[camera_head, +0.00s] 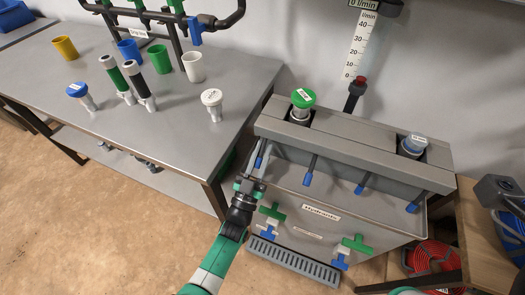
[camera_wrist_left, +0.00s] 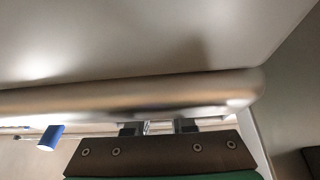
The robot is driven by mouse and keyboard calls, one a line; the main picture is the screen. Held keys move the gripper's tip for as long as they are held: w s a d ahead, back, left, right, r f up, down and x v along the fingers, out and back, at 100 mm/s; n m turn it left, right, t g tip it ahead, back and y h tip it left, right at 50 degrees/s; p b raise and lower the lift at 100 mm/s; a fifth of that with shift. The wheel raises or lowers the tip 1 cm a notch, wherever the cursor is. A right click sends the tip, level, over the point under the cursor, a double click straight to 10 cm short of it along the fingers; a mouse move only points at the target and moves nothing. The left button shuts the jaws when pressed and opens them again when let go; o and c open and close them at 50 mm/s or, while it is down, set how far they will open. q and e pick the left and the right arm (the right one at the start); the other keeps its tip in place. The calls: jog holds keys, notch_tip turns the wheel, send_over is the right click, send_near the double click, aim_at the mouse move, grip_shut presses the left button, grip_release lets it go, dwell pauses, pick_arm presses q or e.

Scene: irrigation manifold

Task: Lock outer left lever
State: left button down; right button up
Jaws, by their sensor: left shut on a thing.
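The outer left lever (camera_head: 260,157) is a short handle with a blue tip under the left end of the grey beam on the hydrants cabinet. My left gripper (camera_head: 250,184) is at the cabinet's upper left corner, right by this lever, its jaws shut on it. In the left wrist view the two fingertips (camera_wrist_left: 158,127) stand close under a rounded metal edge (camera_wrist_left: 130,95); the held part is mostly hidden between them. My right gripper is not in view.
More blue-tipped levers (camera_head: 308,178) hang along the cabinet front to the right. Green and blue taps (camera_head: 271,213) stick out below. A steel table (camera_head: 150,110) with cups and valves stands left. A wooden bench (camera_head: 485,240) is at the right.

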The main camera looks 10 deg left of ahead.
pick_arm(q)
jog(key=c, duration=0.8)
grip_release()
jog(key=shift+o, duration=0.2)
